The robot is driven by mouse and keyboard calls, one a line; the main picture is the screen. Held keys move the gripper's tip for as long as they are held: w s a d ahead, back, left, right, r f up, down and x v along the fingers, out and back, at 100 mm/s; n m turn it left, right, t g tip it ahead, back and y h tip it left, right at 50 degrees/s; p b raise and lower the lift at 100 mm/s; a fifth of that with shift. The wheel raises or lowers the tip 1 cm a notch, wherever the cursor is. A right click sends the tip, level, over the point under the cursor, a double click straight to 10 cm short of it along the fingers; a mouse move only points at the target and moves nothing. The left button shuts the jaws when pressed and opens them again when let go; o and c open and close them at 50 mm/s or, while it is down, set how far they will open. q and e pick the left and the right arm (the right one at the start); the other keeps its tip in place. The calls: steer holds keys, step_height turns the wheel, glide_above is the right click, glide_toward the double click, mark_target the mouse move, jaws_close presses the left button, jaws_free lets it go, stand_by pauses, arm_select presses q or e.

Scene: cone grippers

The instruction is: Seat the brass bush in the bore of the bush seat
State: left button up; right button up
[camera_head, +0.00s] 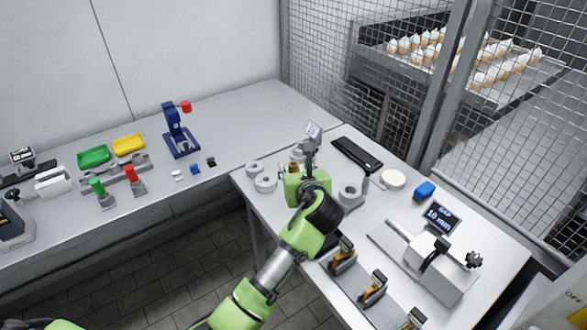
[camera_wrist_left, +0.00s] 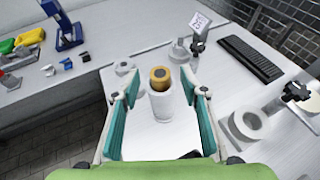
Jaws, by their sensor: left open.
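The brass bush (camera_wrist_left: 160,76), a short gold ring with a dark centre, sits upright on top of a white cylinder (camera_wrist_left: 161,104) in the left wrist view. In the head view only a bit of brass (camera_head: 293,168) shows beside my gripper. My left gripper (camera_wrist_left: 160,94) is open, its teal fingers on either side of the cylinder and bush with gaps visible on both sides. In the head view the left gripper (camera_head: 298,176) hangs over the bench. A thick grey ring with a round hole (camera_head: 350,194) stands to its right; I cannot tell whether it is the bush seat.
Pale round parts (camera_head: 265,184) stand left of the gripper. A black keyboard (camera_head: 357,154) lies behind.

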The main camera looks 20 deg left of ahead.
arm_select(q)
steer(key=shift+w+a+f, duration=0.15)
steer(key=shift+w+f, duration=0.05)
steer(key=shift+w, duration=0.1)
jaws_close()
steer(key=shift+r, duration=0.15)
